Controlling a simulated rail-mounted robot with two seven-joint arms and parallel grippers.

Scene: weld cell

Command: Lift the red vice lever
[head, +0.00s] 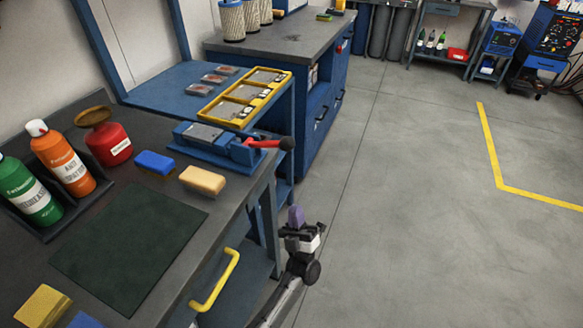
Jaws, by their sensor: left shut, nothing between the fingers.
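The blue vice (208,146) is fixed near the far right corner of the dark workbench. Its red lever (262,143) sticks out to the right, roughly level, and ends in a dark round knob (287,143). My left gripper (296,216) is shut and empty. It is off the bench's right side, below the lever in the picture and apart from it. My right gripper is not in view.
On the bench (205,267) are a blue block (155,162), a tan block (202,180), spray bottles (62,160) and a dark green mat (130,250). A yellow handle (216,281) juts from the bench front. The floor (420,200) to the right is clear.

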